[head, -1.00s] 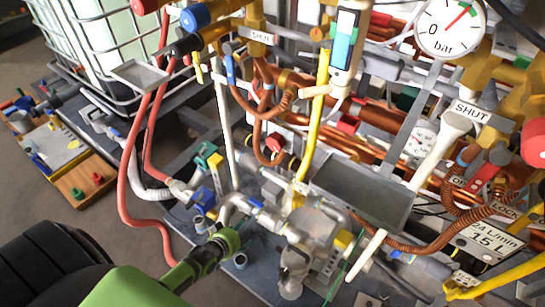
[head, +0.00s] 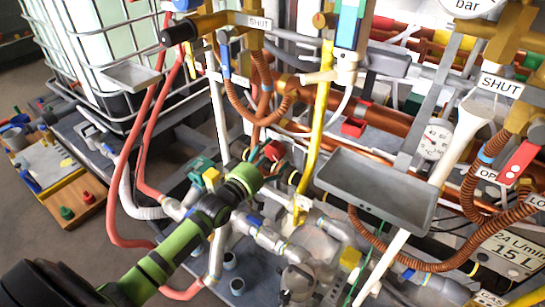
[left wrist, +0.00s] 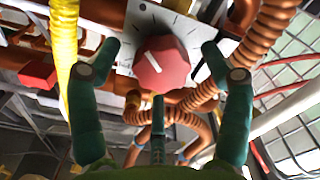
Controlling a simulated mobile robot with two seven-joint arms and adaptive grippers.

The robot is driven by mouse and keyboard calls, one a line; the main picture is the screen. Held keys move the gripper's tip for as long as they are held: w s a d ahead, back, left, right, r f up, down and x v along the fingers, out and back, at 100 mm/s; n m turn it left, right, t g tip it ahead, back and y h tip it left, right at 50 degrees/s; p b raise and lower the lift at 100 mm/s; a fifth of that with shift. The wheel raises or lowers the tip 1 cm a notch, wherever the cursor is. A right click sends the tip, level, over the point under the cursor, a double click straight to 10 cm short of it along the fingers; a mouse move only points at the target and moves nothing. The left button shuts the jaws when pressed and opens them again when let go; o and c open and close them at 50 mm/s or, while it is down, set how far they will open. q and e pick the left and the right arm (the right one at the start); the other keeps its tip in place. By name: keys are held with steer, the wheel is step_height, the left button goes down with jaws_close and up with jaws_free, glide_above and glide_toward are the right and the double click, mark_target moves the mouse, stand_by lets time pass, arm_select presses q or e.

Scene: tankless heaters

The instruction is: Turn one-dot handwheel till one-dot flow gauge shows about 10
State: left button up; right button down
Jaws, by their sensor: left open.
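A red knob (left wrist: 162,63) with a white pointer line sits on a pale plate with tick marks in the left wrist view. It also shows in the head view (head: 274,150), partly behind my gripper. My left gripper (head: 262,163) is open. In the left wrist view its fingertips (left wrist: 160,52) stand on either side of the knob, with gaps visible. I see no dot mark on the knob and cannot tell whether it is the one-dot handwheel. No flow gauge is identifiable. My right gripper is not in view.
Copper hoses (head: 262,112), a yellow pipe (head: 318,130) and red hoses (head: 146,150) crowd around the gripper. A grey tray (head: 375,190) stands to its right. A small °C gauge (head: 435,142) and a cropped bar gauge (head: 468,6) are farther right.

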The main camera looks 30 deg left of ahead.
arm_select(q)
steer(key=shift+w+d, duration=0.1)
steer(key=shift+w, duration=0.5)
steer(key=c, duration=1.2)
steer(key=shift+o, duration=0.2)
steer(key=shift+f, duration=0.1)
steer(key=shift+s+f, duration=0.1)
steer(key=shift+d+m, duration=0.1)
steer(key=shift+m, duration=0.2)
